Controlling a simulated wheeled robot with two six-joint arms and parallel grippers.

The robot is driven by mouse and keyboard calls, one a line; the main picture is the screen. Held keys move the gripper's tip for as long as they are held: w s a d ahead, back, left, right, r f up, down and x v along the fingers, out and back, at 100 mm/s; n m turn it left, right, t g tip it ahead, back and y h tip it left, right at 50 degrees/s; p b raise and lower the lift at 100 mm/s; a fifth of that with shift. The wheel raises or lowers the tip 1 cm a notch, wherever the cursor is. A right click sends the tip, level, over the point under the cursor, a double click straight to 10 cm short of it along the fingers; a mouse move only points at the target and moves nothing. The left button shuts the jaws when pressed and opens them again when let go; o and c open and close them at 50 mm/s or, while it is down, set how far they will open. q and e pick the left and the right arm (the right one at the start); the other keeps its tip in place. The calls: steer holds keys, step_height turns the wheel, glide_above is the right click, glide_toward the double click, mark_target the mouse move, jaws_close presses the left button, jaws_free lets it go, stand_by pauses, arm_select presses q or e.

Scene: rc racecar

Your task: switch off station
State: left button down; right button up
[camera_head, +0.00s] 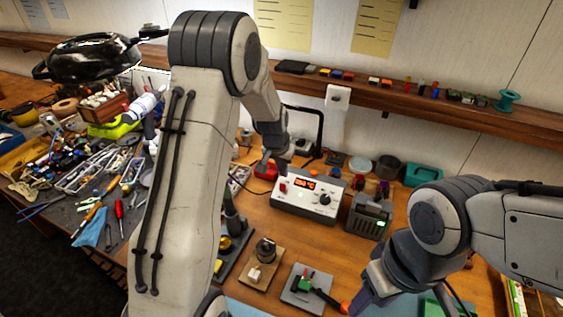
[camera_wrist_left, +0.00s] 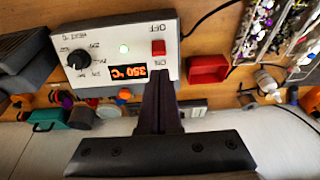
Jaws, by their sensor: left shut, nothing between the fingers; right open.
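The station (camera_head: 300,207) is a white box on the table with a lit orange display, a black knob and a red switch (camera_head: 283,187) at its left. The left wrist view shows the station (camera_wrist_left: 105,45) upside down, its display (camera_wrist_left: 129,73) reading 350 °C and a green light glowing. The red switch (camera_wrist_left: 158,48) sits between the labels OFF and ON. My left gripper (camera_wrist_left: 160,88) is shut and empty, its tips over the ON side edge; contact cannot be told. It also shows in the head view (camera_head: 264,168). My right gripper (camera_head: 358,302) is open at the front right.
A red bin (camera_wrist_left: 208,69) stands beside the station. A grey device (camera_head: 369,215) is to its right. A pad with a black, orange-tipped tool (camera_head: 328,298) lies near my right gripper. Loose tools crowd the left table.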

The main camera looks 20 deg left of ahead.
mark_target(283, 187)
arm_select(q)
steer(key=p+x, duration=0.1)
steer(key=x, duration=0.3)
steer(key=shift+w+f, duration=0.1)
steer(key=shift+f, duration=0.2)
steer(key=shift+f, duration=0.1)
